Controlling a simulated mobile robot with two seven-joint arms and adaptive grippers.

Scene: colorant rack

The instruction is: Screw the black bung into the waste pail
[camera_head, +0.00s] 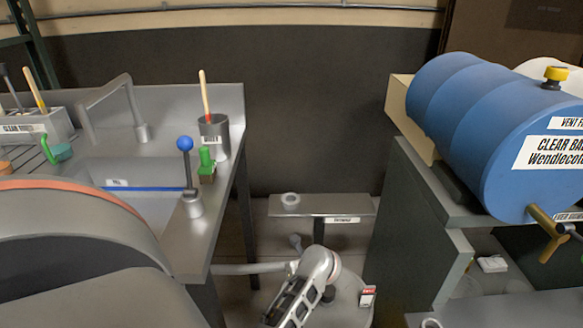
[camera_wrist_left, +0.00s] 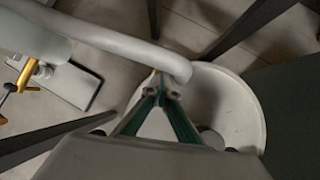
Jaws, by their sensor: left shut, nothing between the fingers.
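The waste pail (camera_head: 350,310) is a pale round container on the floor between the two benches, with a small red and white tag. Its pale rim also shows in the left wrist view (camera_wrist_left: 258,125). My left gripper (camera_wrist_left: 160,85) is shut and empty, its teal fingers meeting over the pail area. In the head view its grey linkage (camera_head: 300,292) covers part of the pail. I cannot make out the black bung for certain; a small dark shape beside the linkage is too unclear to name. My right gripper is not in view.
A grey pipe (camera_head: 250,268) reaches toward the pail; it crosses close to the fingers in the wrist view. A stand with a flat tray (camera_head: 345,206) carries a small ring (camera_head: 290,199) behind. The steel sink bench (camera_head: 225,205) is left. A blue drum (camera_head: 470,120) lies right.

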